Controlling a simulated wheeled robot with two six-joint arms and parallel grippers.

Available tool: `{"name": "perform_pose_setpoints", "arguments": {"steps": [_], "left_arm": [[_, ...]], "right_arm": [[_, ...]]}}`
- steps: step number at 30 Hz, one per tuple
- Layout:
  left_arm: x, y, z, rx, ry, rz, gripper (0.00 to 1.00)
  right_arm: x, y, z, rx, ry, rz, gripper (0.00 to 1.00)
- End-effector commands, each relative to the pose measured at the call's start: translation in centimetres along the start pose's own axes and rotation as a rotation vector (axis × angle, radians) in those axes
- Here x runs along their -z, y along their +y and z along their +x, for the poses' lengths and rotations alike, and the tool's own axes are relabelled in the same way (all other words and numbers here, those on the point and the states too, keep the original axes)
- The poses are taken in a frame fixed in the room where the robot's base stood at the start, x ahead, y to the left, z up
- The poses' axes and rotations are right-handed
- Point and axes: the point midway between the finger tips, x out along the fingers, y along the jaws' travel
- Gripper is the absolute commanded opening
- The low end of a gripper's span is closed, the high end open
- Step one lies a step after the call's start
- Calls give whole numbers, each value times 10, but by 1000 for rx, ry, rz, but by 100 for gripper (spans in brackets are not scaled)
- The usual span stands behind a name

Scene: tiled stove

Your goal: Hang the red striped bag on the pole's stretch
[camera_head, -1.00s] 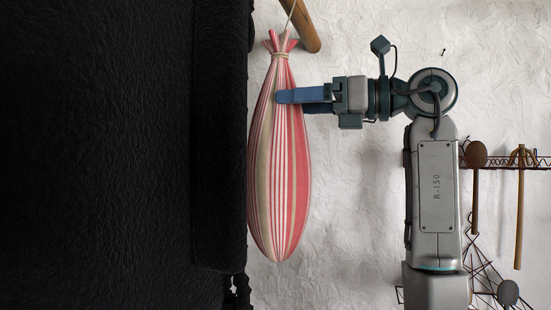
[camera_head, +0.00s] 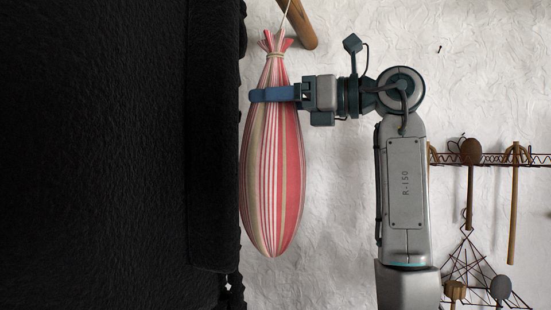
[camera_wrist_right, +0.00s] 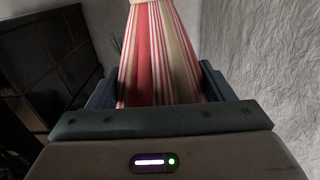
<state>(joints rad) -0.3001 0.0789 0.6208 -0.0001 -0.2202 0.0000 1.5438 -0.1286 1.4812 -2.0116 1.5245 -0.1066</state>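The cord's upper end is out of view. My right gripper (camera_head: 256,95) reaches in from the right across the bag's upper part. In the right wrist view the bag (camera_wrist_right: 160,60) stands between its two spread fingers, close against both; contact is not clear. My left gripper is not in view.
A large black surface (camera_head: 95,150) fills the left, its edge close beside the bag. A rough white wall (camera_head: 340,210) lies behind. At right, wooden-handled tools (camera_head: 514,205) hang on a wire rack (camera_head: 450,158). A small hook (camera_head: 439,49) is on the wall.

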Motion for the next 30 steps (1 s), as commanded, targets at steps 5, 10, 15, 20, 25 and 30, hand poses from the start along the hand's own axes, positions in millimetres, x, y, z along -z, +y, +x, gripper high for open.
{"name": "perform_pose_setpoints", "arguments": {"steps": [5,10,15,20,25,30], "left_arm": [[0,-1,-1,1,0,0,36],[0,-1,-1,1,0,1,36],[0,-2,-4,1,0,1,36],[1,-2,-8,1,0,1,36],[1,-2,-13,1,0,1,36],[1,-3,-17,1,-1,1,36]], "right_arm": [[-3,1,0,0,-4,-3,43],[-3,1,0,0,-3,-2,32],[-7,1,0,0,-3,-2,32],[-14,1,0,0,-4,-3,32],[-21,1,0,0,-5,-3,32],[-28,1,-1,0,-5,-3,32]]}}
